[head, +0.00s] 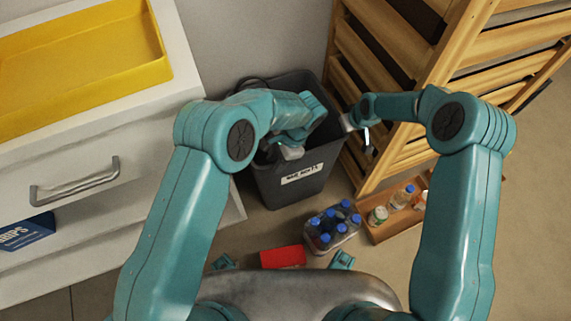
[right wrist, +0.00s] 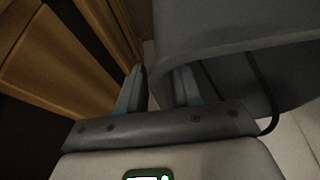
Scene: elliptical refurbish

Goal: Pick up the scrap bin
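The scrap bin (head: 312,187) is a dark grey, open-topped bin with a white label on its front. It stands upright on the floor between the white cabinet and the wooden rack. My left gripper (head: 288,153) is at the bin's near upper part, its forearm crossing the opening; whether its fingers are apart is unclear. My right gripper (head: 357,134) is by the bin's right rim. In the right wrist view its two fingers (right wrist: 159,90) are apart, with the grey bin wall (right wrist: 225,55) close to the right finger. I cannot tell whether they touch.
A wooden rack (head: 425,85) stands close at right. A white cabinet (head: 95,190) with a yellow tray (head: 75,65) on top is at left. A bottle pack (head: 333,227), a wooden box (head: 392,215) and a red box (head: 283,257) lie on the floor in front.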

